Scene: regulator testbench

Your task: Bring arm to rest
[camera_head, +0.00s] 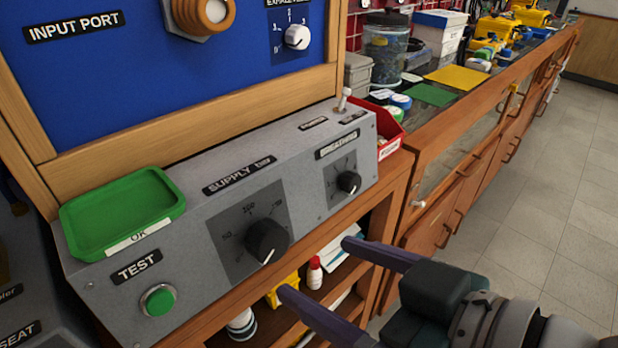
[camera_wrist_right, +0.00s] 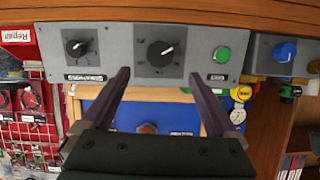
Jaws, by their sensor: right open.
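My right gripper (camera_head: 312,268) comes in from the lower right of the head view, in front of the grey control box (camera_head: 208,221). Its two dark fingers are apart with nothing between them. In the right wrist view the open fingers (camera_wrist_right: 117,92) point toward the box. The supply knob (camera_head: 267,241) and the breathing knob (camera_head: 349,182) are on the box front, apart from the fingers. The supply knob also shows in the right wrist view (camera_wrist_right: 160,53). A green test button (camera_head: 158,299) is at the box's lower left. My left gripper is not in view.
A green tray (camera_head: 123,210) sits on the box's left end. A blue panel (camera_head: 180,75) in a wooden frame stands behind. A red bin (camera_head: 389,127) is right of the box. Shelves below hold bottles (camera_head: 314,273). Clear floor (camera_head: 560,190) lies at right.

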